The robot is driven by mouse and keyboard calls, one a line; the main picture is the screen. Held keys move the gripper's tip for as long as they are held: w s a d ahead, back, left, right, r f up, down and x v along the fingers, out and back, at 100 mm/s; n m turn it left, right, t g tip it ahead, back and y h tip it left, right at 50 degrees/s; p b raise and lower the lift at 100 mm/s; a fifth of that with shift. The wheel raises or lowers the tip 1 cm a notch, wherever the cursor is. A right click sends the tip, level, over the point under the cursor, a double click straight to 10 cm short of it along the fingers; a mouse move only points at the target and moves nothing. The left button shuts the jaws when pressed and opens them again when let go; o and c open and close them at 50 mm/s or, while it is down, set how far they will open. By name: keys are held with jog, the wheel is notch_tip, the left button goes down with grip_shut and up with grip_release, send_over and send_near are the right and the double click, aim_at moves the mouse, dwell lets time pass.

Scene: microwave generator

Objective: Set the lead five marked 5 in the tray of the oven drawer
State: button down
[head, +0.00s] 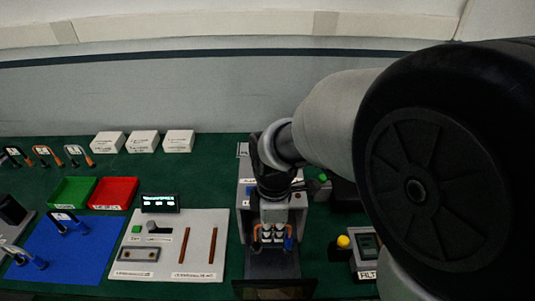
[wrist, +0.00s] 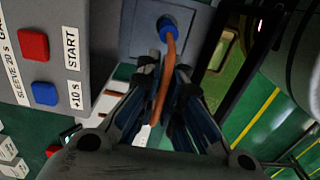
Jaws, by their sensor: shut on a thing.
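My gripper (head: 272,238) is over the pulled-out drawer of the grey oven in the head view. In the wrist view its fingers (wrist: 166,85) are shut on an orange lead (wrist: 170,60) with a blue end (wrist: 168,28). The blue end is over a grey tray (wrist: 200,22); I cannot tell whether it touches. I cannot read a number on the held lead. In the head view the drawer tray (head: 270,264) shows below my gripper, with a dark front panel (head: 275,288).
The oven (wrist: 60,55) has a red START button and a blue button. To the left are a light panel (head: 195,222), a blue mat (head: 50,262) with leads, green and red bins (head: 113,193), and white boxes (head: 142,141). A yellow-button device (head: 345,243) stands right of the drawer.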

notch_tip(320, 180, down, 10)
jog(key=b, duration=0.3)
jog(key=shift+d, duration=0.1)
jog(key=shift+f, duration=0.1)
jog(key=shift+f, duration=0.2)
jog(key=c, duration=1.8)
grip_release()
jog(key=shift+r, duration=0.1)
jog(key=shift+o, duration=0.2)
notch_tip(320, 180, up, 12)
jog(key=p, duration=0.4)
jog(key=shift+r, duration=0.15)
jog(key=s+d+r+m+t, duration=0.4)
jog(key=s+d+r+m, duration=0.6)
jog(key=m, duration=0.7)
jog(key=s+r, duration=0.2)
jog(key=s, duration=0.1)
jog(key=shift+s+d+m+t, duration=0.3)
jog(key=shift+d, duration=0.1)
